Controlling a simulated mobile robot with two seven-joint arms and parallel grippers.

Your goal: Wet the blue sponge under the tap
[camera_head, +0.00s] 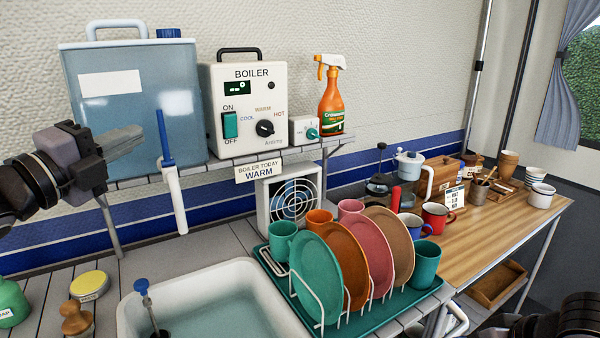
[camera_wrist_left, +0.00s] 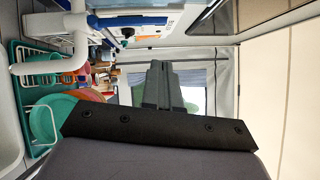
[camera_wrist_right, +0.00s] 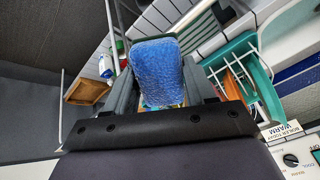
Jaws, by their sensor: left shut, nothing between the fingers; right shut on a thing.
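The blue sponge (camera_wrist_right: 157,68) is between the fingers of my right gripper (camera_wrist_right: 160,75) in the right wrist view; the head view does not show it. My left gripper (camera_head: 138,138) is shut and empty, its fingertips just left of the tap's blue lever (camera_head: 164,135) in the head view. The white tap (camera_head: 176,200) hangs down below the front of the water tank (camera_head: 115,125), above the sink. Its white pipe also shows in the left wrist view (camera_wrist_left: 55,66). I see no water running from it. The white sink (camera_head: 128,318) stands below.
A green dish rack (camera_head: 425,290) with plates and mugs stands right of the sink. The boiler (camera_head: 215,95) and an orange spray bottle (camera_head: 331,105) stand on the shelf. A blue-handled tool (camera_head: 143,290) leans in the sink. A yellow tin (camera_head: 90,284) is at its left.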

